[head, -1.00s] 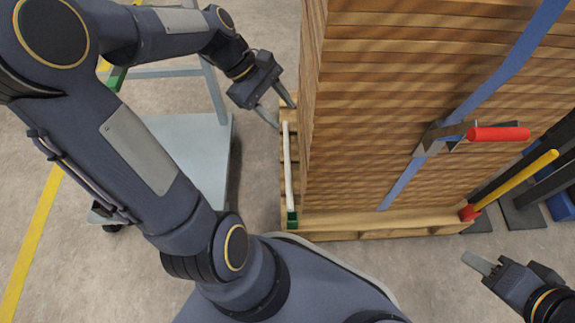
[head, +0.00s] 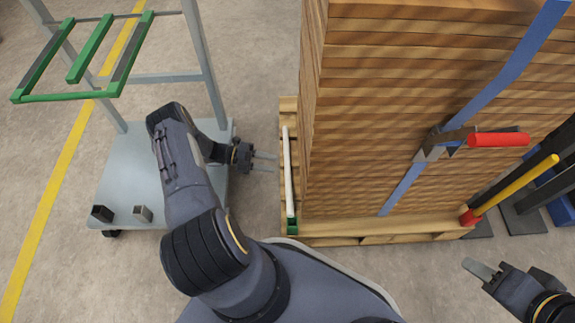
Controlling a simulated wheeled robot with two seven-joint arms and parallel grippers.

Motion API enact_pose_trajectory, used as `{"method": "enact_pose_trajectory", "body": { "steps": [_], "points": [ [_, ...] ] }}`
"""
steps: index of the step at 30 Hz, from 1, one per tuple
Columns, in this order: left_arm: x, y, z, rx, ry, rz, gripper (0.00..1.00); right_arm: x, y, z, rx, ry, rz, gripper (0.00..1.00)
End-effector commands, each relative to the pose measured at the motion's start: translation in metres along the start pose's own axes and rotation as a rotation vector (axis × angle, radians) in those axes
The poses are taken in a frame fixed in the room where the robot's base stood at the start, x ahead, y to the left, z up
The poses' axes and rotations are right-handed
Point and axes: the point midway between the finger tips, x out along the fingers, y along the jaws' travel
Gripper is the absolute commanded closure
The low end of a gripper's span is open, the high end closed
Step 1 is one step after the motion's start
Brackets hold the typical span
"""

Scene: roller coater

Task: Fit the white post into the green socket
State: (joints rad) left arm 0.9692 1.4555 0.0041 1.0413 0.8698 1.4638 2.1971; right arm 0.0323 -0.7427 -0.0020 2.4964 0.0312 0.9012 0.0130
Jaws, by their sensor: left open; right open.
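The white post (head: 289,175) is a thin rod at the left side of the wooden pallet, beside the board stack. Its near end meets the green socket (head: 292,226) at the pallet's front left corner. I cannot tell from this angle how deep it sits or whether it is fully upright. My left gripper (head: 276,162) is open and empty, its fingers pointing right towards the post with a small gap in the picture. My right gripper (head: 480,268) is open and empty over the floor at the lower right, away from the post.
A tall board stack (head: 400,110) with a blue strap (head: 475,98) and a red-handled clamp (head: 497,140) fills the pallet (head: 385,230). A yellow bar (head: 515,185) leans at its right. A grey trolley (head: 125,165) with green rails (head: 92,48) stands left. Floor between trolley and pallet is clear.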

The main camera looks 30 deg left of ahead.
Motion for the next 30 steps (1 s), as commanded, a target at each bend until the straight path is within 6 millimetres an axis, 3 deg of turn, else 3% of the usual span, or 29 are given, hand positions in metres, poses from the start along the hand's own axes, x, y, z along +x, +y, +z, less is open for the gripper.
{"method": "enact_pose_trajectory", "body": {
  "steps": [15,24,30],
  "points": [
    [0.067,0.002,0.002,0.004,0.004,0.002,0.55,0.016,0.007,0.008,0.0,0.0,0.0,0.59],
    [0.072,0.0,0.002,0.004,0.003,0.003,0.55,0.016,0.007,0.008,0.0,0.0,0.0,0.59],
    [0.072,0.0,0.002,0.004,0.003,0.003,0.8,0.016,0.007,0.008,0.0,0.0,0.0,0.59]
  ]
}}
